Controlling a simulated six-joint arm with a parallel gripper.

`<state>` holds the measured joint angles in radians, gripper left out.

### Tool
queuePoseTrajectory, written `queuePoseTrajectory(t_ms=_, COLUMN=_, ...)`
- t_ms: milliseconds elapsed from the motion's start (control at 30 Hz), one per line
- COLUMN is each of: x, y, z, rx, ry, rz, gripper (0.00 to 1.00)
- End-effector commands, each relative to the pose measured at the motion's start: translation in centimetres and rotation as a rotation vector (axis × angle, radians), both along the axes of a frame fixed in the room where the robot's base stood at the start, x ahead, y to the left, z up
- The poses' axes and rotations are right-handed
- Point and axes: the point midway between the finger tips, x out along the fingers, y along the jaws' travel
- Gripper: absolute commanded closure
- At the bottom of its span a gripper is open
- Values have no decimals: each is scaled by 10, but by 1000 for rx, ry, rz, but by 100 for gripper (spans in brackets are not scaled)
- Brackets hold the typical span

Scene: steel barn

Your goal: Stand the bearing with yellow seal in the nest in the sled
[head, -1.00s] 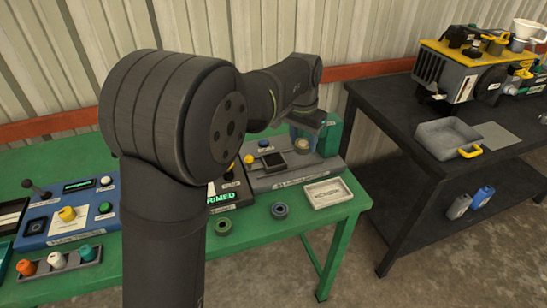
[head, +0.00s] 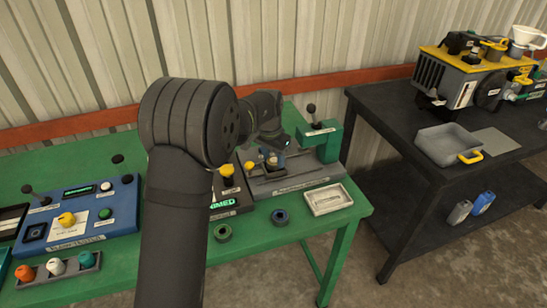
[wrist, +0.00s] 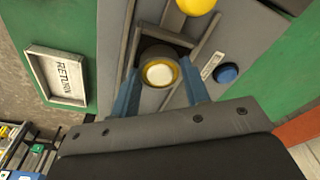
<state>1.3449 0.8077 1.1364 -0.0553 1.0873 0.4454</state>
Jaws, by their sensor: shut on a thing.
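The bearing with yellow seal (wrist: 160,73) shows in the wrist view as a yellow ring around a pale centre. My gripper (wrist: 160,78) is shut on it, with one blue finger on each side. The bearing is over the dark nest in the grey sled (wrist: 207,42), or in it; I cannot tell whether it touches the bottom. In the head view my gripper (head: 271,158) is low over the sled, left of the green press. The arm and fingers hide much of the nest there.
A green press (head: 328,142) with a black-knobbed lever stands right of the sled. The white RETURN tray (head: 328,199) is in front. Two other bearings, greenish (head: 222,232) and dark blue (head: 280,216), lie on the green table. A blue button (wrist: 227,73) and a yellow knob (wrist: 196,5) are near my fingers.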

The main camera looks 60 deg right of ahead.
Motion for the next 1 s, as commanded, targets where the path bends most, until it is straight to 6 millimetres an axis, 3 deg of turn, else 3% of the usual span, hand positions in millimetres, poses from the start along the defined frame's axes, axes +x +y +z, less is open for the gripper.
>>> queuePoseTrajectory(t_ms=333, x=0, y=0, z=-4, rx=0, ry=0, rz=0, gripper=87)
queuePoseTrajectory(t_ms=367, x=0, y=0, z=-4, rx=0, ry=0, rz=0, gripper=54)
queuePoseTrajectory(t_ms=467, x=0, y=0, z=-3, rx=0, ry=0, rz=0, gripper=36)
queuePoseTrajectory(t_ms=767, x=0, y=0, z=-1, rx=-1, ry=-1, rz=0, gripper=36)
queuePoseTrajectory(t_ms=1000, x=1, y=3, z=31, rx=-4, ry=-1, rz=0, gripper=36)
